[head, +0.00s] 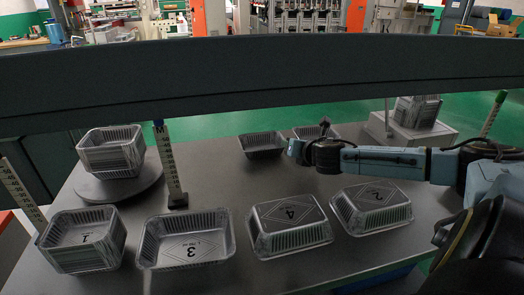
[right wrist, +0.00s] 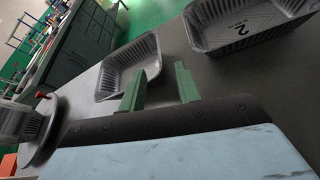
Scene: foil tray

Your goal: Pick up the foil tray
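Several ribbed grey foil trays are on the dark table. Near the front are tray 1 (head: 85,240) on a stack, open tray 3 (head: 186,250), tray 4 (head: 290,226) and tray 2 (head: 371,209); 4 and 2 look bottom up. Two dark open trays (head: 262,152) (head: 302,132) sit at the back. My right gripper (head: 294,149) is close to these back trays. In the right wrist view its fingers (right wrist: 160,86) are spread with nothing between them. An open tray (right wrist: 118,72) lies just beyond them; a tray marked 2 (right wrist: 237,32) is upper right. My left gripper is not visible.
A tray stack (head: 111,152) stands on a round stand (head: 119,188) at the left. Another stack (head: 416,111) sits on a pale block at the back right. Upright rulers (head: 170,166) (head: 21,195) rise from the table. The table middle is clear.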

